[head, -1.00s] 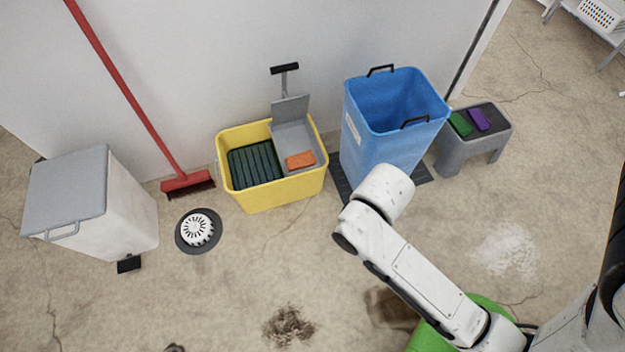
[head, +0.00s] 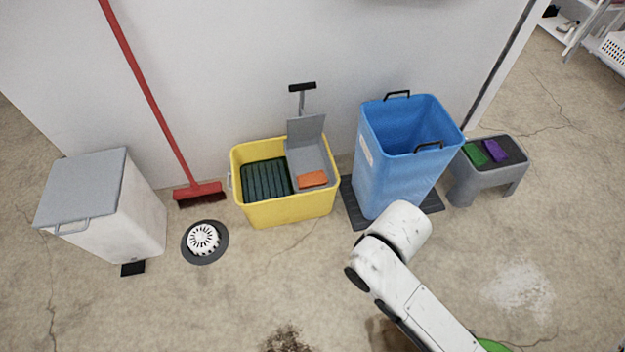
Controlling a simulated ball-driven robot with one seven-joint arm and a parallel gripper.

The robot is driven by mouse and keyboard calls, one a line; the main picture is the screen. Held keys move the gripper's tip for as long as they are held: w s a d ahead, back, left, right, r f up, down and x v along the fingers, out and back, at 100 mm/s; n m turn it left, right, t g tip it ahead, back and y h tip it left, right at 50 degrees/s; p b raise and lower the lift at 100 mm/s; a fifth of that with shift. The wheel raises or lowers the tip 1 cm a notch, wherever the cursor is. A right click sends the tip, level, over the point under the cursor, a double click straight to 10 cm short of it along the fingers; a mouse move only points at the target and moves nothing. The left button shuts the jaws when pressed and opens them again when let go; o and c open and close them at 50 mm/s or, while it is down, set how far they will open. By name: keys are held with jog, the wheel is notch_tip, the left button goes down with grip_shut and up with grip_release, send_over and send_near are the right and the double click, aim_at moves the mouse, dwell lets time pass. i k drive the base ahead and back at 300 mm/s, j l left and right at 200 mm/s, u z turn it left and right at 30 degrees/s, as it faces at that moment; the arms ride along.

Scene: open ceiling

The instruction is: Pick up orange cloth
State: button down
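The orange cloth (head: 312,179) is a small folded block. It lies in the grey wringer part of the yellow mop bucket (head: 290,211), at its right side, below the raised grey plate (head: 305,130). The bucket stands on the floor against the wall. My white arm reaches in from the lower right, and its visible end is in front of the blue bin, right of and nearer than the bucket. My gripper's fingers do not show in this view.
A blue bin (head: 399,176) stands on a dark mat right of the bucket. A grey stool (head: 486,175) holds a green cloth (head: 474,154) and a purple cloth (head: 495,150). A red broom (head: 198,191), floor drain (head: 204,240) and white lidded bin (head: 135,225) are left. Floor before the bucket is clear.

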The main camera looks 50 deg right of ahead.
aim_at(312, 178)
jog(key=i+l+u, duration=0.1)
jog(key=l, duration=0.2)
jog(key=i+l+u, duration=0.1)
jog(key=l, duration=0.25)
jog(key=i+l+u, duration=0.1)
jog(key=i+l, duration=0.15)
jog(key=i+l+u, duration=0.1)
jog(key=l, duration=0.35)
jog(key=i+l+u, duration=0.1)
jog(key=l, duration=0.25)
jog(key=i+l+u, duration=0.1)
jog(key=l, duration=0.3)
